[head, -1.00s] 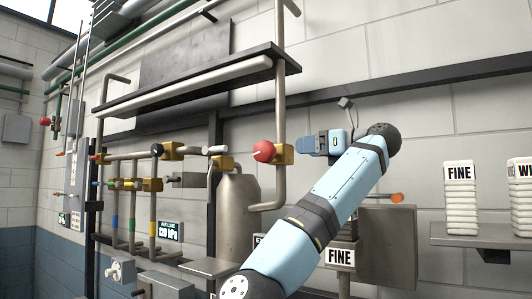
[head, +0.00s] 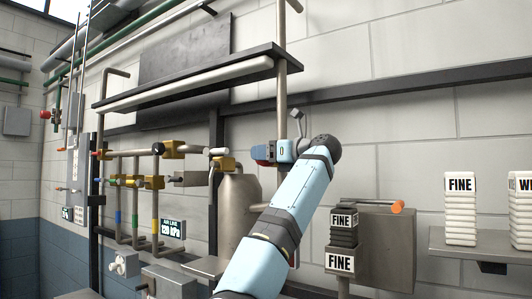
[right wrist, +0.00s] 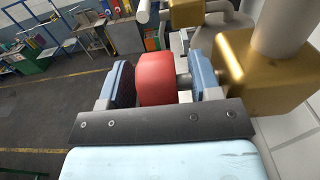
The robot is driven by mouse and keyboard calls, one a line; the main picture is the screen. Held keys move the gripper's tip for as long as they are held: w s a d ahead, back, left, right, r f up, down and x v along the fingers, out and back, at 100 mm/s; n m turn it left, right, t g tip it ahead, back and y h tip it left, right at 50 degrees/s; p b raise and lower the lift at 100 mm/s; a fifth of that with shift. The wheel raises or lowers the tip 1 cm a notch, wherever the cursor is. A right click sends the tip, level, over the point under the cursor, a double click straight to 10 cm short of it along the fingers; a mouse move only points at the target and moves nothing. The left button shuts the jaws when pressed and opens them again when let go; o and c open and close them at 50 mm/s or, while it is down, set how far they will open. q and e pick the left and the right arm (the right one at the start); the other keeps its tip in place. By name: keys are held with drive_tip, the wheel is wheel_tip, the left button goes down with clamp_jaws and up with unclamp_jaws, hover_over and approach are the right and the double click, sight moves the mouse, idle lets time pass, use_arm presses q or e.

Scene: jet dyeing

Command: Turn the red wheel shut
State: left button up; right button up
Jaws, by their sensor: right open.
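The red wheel (right wrist: 157,78) shows large in the right wrist view, its short stem running right to a brass valve body (right wrist: 255,75). My right gripper (right wrist: 164,76) is open, one jaw on each side of the wheel. The wheel looks very close to the left jaw, with a gap to the right jaw; I cannot tell whether either touches. In the head view my right gripper (head: 266,152) is at the vertical pipe (head: 282,105) and hides most of the wheel and valve. My left gripper is not in view.
A second brass valve (head: 225,163) and pipe manifold stand left of my right gripper. A dark shelf (head: 190,78) hangs above. A steel box with an orange-tipped lever (head: 398,206) is to the right.

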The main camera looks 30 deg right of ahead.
drive_tip(key=c, duration=0.9)
